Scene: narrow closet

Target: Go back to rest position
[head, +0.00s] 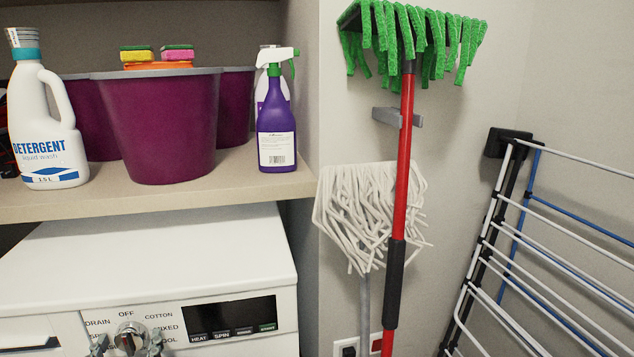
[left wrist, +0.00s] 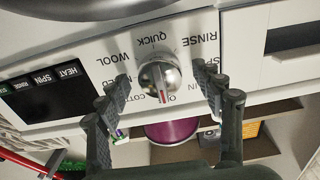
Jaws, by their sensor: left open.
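My left gripper (head: 127,347) shows at the bottom edge of the head view, in front of the washing machine's round silver knob (head: 130,331). In the left wrist view, which is upside down, the open fingers (left wrist: 166,84) stand on either side of the knob (left wrist: 159,75), with a gap on both sides. Nothing is held. The knob's red mark shows near its edge. Most of my left arm is out of the head view. My right gripper is in neither view.
The white washing machine (head: 150,262) stands under a shelf (head: 219,186) with a detergent bottle (head: 46,135), purple buckets (head: 158,128) and a spray bottle (head: 276,125). A green-headed mop (head: 404,165), a white mop (head: 365,208) and a drying rack (head: 545,255) are at right.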

